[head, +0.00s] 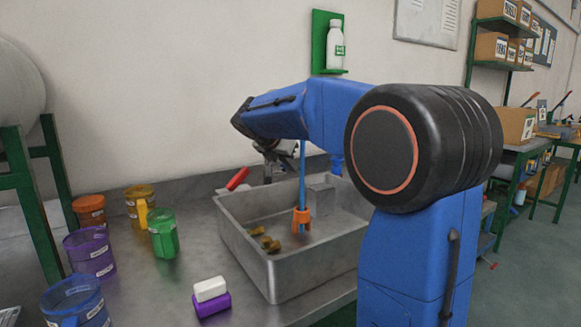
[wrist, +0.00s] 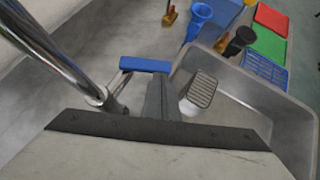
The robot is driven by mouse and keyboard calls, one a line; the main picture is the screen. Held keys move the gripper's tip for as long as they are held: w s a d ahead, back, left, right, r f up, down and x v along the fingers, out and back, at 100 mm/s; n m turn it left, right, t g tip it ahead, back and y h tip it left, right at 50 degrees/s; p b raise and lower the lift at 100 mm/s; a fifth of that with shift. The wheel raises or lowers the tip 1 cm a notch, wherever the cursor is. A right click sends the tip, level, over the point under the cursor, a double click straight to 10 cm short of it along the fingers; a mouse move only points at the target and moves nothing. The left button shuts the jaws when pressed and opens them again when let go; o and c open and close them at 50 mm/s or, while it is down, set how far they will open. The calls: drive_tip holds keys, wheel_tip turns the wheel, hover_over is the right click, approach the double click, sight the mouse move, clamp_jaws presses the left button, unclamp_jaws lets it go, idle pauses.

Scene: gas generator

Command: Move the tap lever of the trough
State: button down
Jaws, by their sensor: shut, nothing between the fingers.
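The metal trough (head: 262,262) stands on the steel bench; its wall also shows in the wrist view (wrist: 293,125). A red lever handle (head: 237,179) shows at the trough's back left in the head view. In the wrist view a blue bar-shaped handle (wrist: 145,65), which looks like a tap lever, lies across just beyond my fingertips, beside a shiny metal pipe (wrist: 62,58). My gripper (wrist: 160,88) is shut and empty, pointing toward the blue handle. I cannot tell whether they touch. In the head view my arm hides most of the tap.
A blue rod with an orange end (head: 301,218) stands in the trough. Brown pieces (head: 269,244) lie inside it. Several coloured mugs, including a green one (head: 163,233), stand left of the trough. White and purple blocks (head: 211,290) lie at the front. The wall is close behind.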

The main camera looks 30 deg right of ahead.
drive_tip(key=shift+w+d, duration=0.15)
drive_tip(key=shift+d, duration=0.75)
drive_tip(key=shift+a, duration=0.1)
drive_tip(key=shift+w+a, duration=0.1)
drive_tip(key=shift+a, duration=0.6)
